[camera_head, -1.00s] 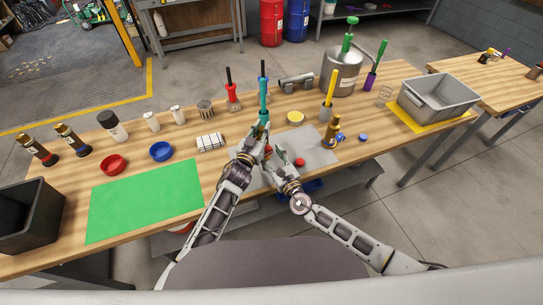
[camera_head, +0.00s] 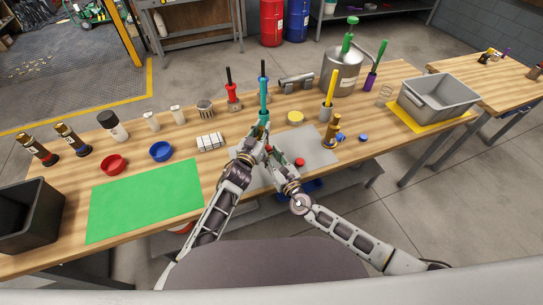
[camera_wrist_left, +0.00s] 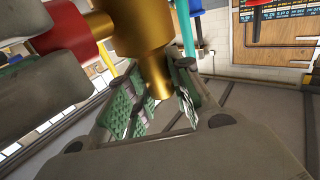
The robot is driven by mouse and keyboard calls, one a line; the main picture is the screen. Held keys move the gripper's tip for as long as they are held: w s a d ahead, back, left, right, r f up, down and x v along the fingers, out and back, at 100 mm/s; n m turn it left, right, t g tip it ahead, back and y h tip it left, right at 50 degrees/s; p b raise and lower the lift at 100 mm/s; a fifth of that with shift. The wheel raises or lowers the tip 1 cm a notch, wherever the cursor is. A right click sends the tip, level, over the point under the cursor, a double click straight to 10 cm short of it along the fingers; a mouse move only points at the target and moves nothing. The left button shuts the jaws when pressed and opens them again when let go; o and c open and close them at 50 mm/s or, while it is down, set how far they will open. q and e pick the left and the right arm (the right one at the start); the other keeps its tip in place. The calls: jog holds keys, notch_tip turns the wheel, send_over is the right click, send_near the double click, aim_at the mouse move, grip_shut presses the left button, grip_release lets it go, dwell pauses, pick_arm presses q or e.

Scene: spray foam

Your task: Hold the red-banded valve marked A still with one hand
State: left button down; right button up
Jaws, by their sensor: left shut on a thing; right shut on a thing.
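The red-banded valve is a brass piece with a red band (camera_wrist_left: 88,28) in the left wrist view. Its brass body (camera_wrist_left: 142,38) reaches down between the green-padded fingers of my left gripper (camera_wrist_left: 160,100), which is shut on it. Grey fingers at the upper left of that view (camera_wrist_left: 35,30) are around the red end; they look like my right gripper's. In the head view my left gripper (camera_head: 252,140) and right gripper (camera_head: 270,158) meet over the grey mat (camera_head: 315,150). The valve is mostly hidden there, and I cannot read the letter A.
A brass valve with blue parts (camera_head: 333,132) and a red cap (camera_head: 299,162) are on the mat's right side. A teal-handled tool (camera_head: 263,95) stands just behind my grippers. A white block rack (camera_head: 210,142) is to the left. The green mat (camera_head: 145,198) is clear.

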jog(key=shift+m, duration=0.5)
jog(key=o, duration=1)
jog(key=shift+o, duration=0.2)
jog(key=shift+s, duration=0.1)
jog(key=v, duration=1.1)
jog(key=shift+s, duration=0.4)
jog(key=shift+d, duration=0.15)
